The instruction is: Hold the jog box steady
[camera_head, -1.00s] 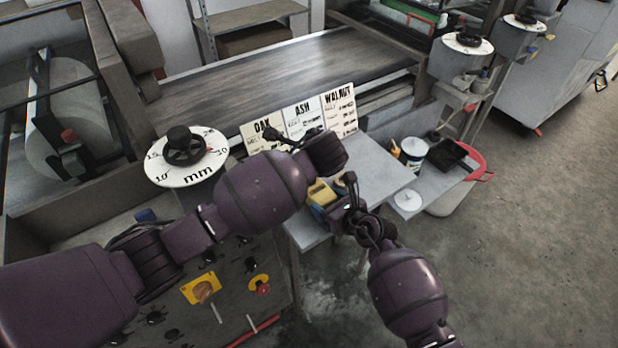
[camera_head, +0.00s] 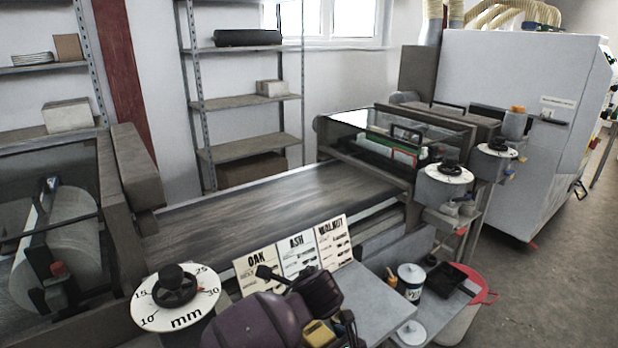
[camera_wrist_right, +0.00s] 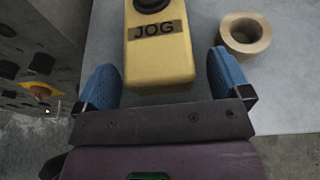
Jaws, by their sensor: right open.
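The yellow jog box (camera_wrist_right: 158,58), with a dark JOG label and a black knob partly cut off at the top, sits on a grey surface in the right wrist view. My right gripper (camera_wrist_right: 162,65) is open, with one blue finger on each side of the box. A gap shows on both sides. In the head view the yellow box (camera_head: 318,332) is at the bottom edge, largely hidden by my arm.
A tape roll (camera_wrist_right: 245,34) stands right of the box. A mm dial (camera_head: 176,297) is at left, and a white tub (camera_head: 411,281) and black tray (camera_head: 449,278) are at right. The conveyor (camera_head: 270,213) lies behind.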

